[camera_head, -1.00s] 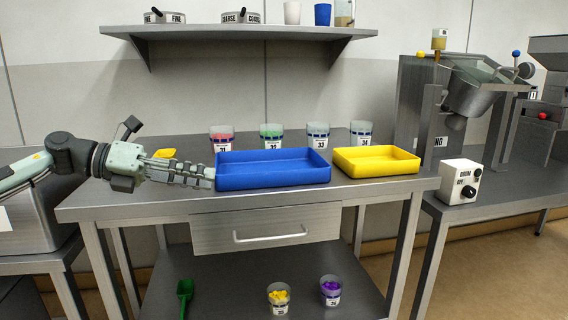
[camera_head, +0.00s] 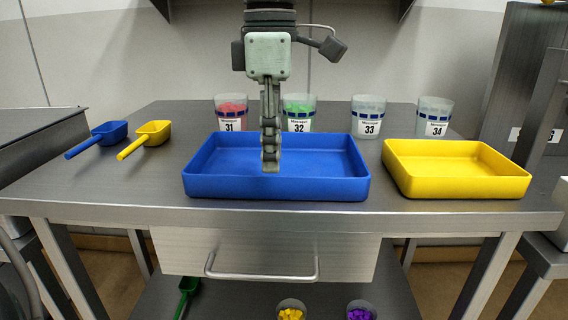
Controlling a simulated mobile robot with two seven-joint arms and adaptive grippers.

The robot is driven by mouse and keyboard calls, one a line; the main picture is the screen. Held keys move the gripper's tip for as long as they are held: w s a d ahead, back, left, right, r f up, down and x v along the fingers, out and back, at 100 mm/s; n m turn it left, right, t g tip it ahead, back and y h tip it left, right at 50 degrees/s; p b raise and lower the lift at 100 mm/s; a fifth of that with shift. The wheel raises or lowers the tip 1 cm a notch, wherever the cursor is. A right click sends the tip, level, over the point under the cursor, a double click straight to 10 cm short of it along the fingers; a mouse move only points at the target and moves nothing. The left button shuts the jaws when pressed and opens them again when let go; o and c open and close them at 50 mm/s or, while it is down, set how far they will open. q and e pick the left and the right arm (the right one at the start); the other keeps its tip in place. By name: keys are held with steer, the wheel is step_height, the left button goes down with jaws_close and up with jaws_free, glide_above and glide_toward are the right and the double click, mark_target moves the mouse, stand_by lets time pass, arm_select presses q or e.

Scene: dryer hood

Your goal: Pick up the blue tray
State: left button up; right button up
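The blue tray (camera_head: 328,188) sits flat on the steel table, left of the yellow tray. My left gripper (camera_head: 270,162) points straight down in front of my view, over the middle of the blue tray. Its fingertips end just above the line of the tray's front rim in the picture. I cannot tell whether they touch the tray. The fingers line up one behind the other, so their gap is hidden. My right gripper is not in view.
The yellow tray (camera_head: 458,184) stands close on the right. Beakers 31 (camera_head: 230,116), 32 (camera_head: 298,114), 33 (camera_head: 368,118) and 34 (camera_head: 432,118) stand behind. A blue scoop (camera_head: 108,133) and a yellow scoop (camera_head: 152,134) lie left. The table's front left is clear.

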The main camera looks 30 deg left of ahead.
mark_target(274, 176)
arm_select(q)
steer(key=f, duration=0.5)
steer(key=shift+w+f, duration=0.2)
steer(key=shift+f, duration=0.1)
jaws_close()
steer(key=shift+r, duration=0.1)
